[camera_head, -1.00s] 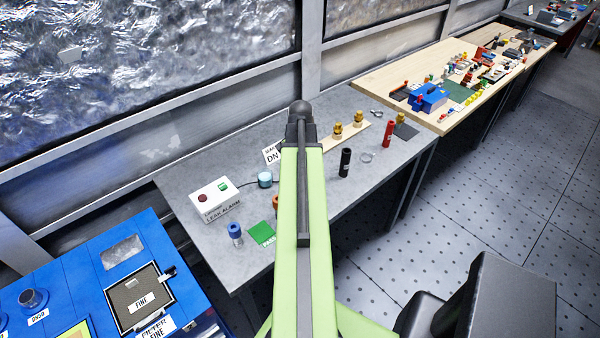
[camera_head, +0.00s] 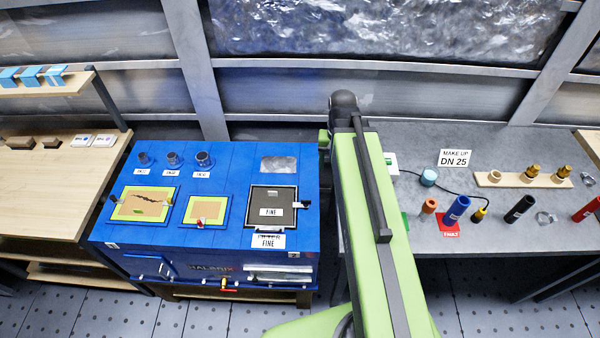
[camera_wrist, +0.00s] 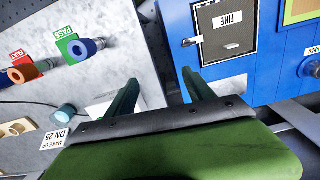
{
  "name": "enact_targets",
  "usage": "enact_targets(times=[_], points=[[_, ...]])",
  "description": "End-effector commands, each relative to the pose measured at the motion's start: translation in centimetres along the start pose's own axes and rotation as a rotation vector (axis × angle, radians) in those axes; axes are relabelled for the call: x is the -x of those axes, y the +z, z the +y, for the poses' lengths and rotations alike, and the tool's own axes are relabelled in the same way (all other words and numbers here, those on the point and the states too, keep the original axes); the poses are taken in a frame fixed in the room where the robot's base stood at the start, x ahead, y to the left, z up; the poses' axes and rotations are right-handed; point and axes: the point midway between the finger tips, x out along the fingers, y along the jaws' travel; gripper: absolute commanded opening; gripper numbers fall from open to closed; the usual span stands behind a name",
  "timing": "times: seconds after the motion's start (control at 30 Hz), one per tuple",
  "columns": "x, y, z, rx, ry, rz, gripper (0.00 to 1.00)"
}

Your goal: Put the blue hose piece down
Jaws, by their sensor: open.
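A blue hose piece (camera_head: 457,209) is tilted on the red FAIL card (camera_head: 450,235) in the head view. In the wrist view, a blue piece with a round end (camera_wrist: 83,47) sits on or beside the green PASS card (camera_wrist: 68,42). An orange-red round end (camera_wrist: 21,74) shows near the FAIL card (camera_wrist: 17,55). My gripper (camera_wrist: 158,88) is open, with its green fingers apart and nothing between them. It is over the gap by the bench edge, left of the blue machine in the wrist view. My arm hides part of the bench and the gripper in the head view.
The blue machine (camera_head: 222,220) with its FINE hatch (camera_head: 272,208) stands left of the grey bench. Orange (camera_head: 429,207), black (camera_head: 519,208) and red (camera_head: 587,208) cylinders stand on the bench. A wooden strip (camera_head: 515,180) with brass fittings and a cable lie behind them.

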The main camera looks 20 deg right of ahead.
Motion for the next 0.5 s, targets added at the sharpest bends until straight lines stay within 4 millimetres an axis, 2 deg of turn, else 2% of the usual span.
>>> enact_targets(times=[0.03, 0.1, 0.2, 0.3, 0.5], points=[[0.0, 1.3, -3.8, 0.110, 0.000, 0.000, 0.62], [0.0, 2.8, -7.6, 0.234, 0.001, 0.000, 0.62], [0.0, 4.3, -11.0, 0.347, 0.001, 0.000, 0.62], [0.0, 5.0, -12.3, 0.391, 0.001, 0.000, 0.62], [0.0, 4.9, -12.4, 0.393, 0.000, 0.000, 0.62]])
